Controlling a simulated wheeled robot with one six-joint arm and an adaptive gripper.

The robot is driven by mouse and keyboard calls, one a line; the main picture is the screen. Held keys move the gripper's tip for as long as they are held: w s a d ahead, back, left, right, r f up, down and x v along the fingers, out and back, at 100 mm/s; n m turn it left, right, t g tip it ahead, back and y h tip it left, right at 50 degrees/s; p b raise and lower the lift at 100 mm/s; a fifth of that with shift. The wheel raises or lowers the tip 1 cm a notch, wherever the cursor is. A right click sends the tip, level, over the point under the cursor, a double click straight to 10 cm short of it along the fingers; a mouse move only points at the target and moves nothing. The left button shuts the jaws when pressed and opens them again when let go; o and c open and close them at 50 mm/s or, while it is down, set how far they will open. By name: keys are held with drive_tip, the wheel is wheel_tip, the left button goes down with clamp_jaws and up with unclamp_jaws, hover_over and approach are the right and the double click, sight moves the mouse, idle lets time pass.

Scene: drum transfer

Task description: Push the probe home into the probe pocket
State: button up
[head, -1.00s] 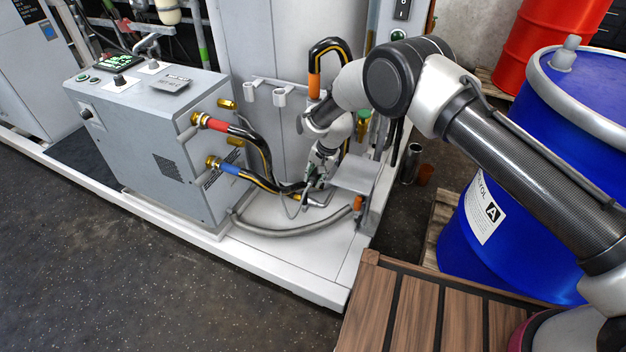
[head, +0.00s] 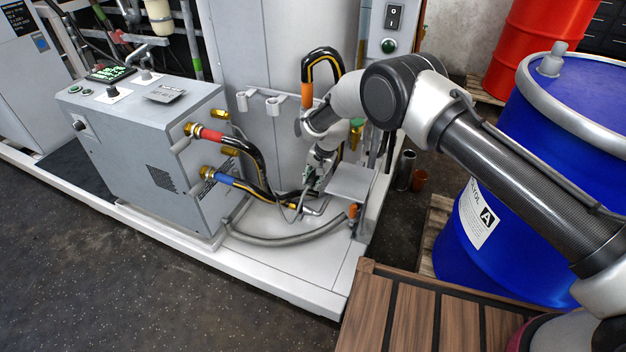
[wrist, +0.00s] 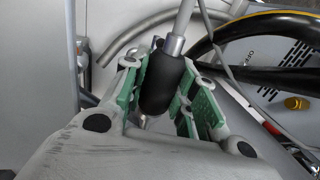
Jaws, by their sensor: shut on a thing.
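My gripper (head: 312,181) is low beside the tall grey cabinet, behind the small grey shelf plate. In the wrist view my gripper (wrist: 164,68) has its green-padded fingers closed on the black handle of the probe (wrist: 160,85). A metal collar and a thin pale rod run on from the handle, away from the gripper toward the top of the picture. The rod's far end is outside the wrist view. In the head view the probe is too small and too covered by my gripper to make out. I cannot pick out the probe pocket, or tell how deep the probe sits.
Red-marked (head: 210,135) and blue-marked (head: 222,179) black hoses run from the grey box unit (head: 140,150) close to my gripper. A grey hose (head: 290,236) curves over the white base. The shelf plate (head: 350,181) and blue drum (head: 510,220) stand to the right.

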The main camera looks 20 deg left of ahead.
drive_tip(key=shift+w+d, duration=0.2)
drive_tip(key=shift+w, duration=2.45)
drive_tip(key=shift+w+r, duration=0.1)
drive_tip(key=shift+w, duration=0.05)
drive_tip(key=shift+w, duration=0.1)
drive_tip(key=o, duration=1.2)
drive_tip(key=shift+c, duration=0.2)
